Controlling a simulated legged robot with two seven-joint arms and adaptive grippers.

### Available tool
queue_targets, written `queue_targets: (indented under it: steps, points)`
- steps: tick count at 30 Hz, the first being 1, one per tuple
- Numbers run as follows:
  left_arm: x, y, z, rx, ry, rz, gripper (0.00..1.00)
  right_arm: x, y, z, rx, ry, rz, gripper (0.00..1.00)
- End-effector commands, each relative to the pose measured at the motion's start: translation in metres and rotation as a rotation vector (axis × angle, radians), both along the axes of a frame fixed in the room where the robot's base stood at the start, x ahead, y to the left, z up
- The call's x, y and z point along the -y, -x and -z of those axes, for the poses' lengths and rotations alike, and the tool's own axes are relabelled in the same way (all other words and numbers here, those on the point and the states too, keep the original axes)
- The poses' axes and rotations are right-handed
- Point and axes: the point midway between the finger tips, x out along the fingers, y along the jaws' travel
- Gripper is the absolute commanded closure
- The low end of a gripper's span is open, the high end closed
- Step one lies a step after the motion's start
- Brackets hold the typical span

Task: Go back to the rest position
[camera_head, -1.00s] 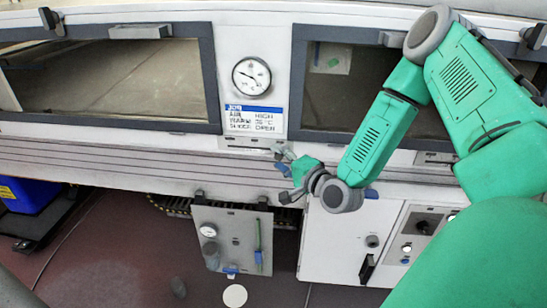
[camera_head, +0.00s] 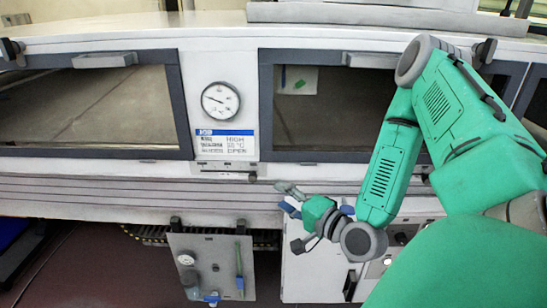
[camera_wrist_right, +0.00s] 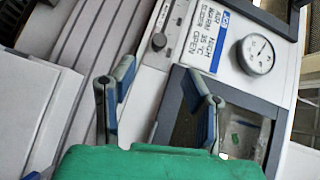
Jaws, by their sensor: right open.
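My right gripper (camera_head: 289,200) is in front of the curing tunnel's lower front edge, below and right of the dial gauge (camera_head: 220,100). The green right arm comes in from the right of the head view. In the right wrist view the two blue-padded fingers of my right gripper (camera_wrist_right: 160,108) stand wide apart with nothing between them. Beyond them are the slider strip (camera_wrist_right: 159,40), the label (camera_wrist_right: 197,38) and the gauge. I see no held object. My left gripper is out of view.
The tunnel has a left window (camera_head: 90,105) and a right window (camera_head: 325,110) with dark frames. A grey panel (camera_head: 212,262) with a small gauge and green tool hangs below. White cabinets (camera_head: 308,270) stand under the right arm. Dark red floor shows lower left.

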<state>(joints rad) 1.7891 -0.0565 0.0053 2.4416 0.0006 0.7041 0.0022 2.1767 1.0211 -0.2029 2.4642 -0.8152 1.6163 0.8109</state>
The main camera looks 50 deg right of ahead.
Motion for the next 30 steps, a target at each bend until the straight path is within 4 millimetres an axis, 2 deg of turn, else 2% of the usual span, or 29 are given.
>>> queue_targets:
  steps: [10,14,18,22,27,30]
  points:
    - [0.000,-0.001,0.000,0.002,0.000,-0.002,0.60,-0.004,-0.001,0.000,-0.010,0.011,-0.006,0.58]
    - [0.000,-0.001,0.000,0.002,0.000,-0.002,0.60,-0.019,-0.003,0.018,-0.107,0.095,-0.074,0.58]
    - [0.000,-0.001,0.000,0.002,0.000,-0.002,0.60,-0.052,0.001,0.063,-0.328,0.295,-0.241,0.58]
    - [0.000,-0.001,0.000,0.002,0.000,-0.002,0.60,-0.085,0.023,0.112,-0.559,0.509,-0.444,0.58]
    - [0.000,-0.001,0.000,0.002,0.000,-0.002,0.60,-0.122,0.078,0.171,-0.846,0.775,-0.751,0.58]
    - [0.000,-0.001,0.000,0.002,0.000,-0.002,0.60,-0.136,0.115,0.195,-0.983,0.901,-0.925,0.58]
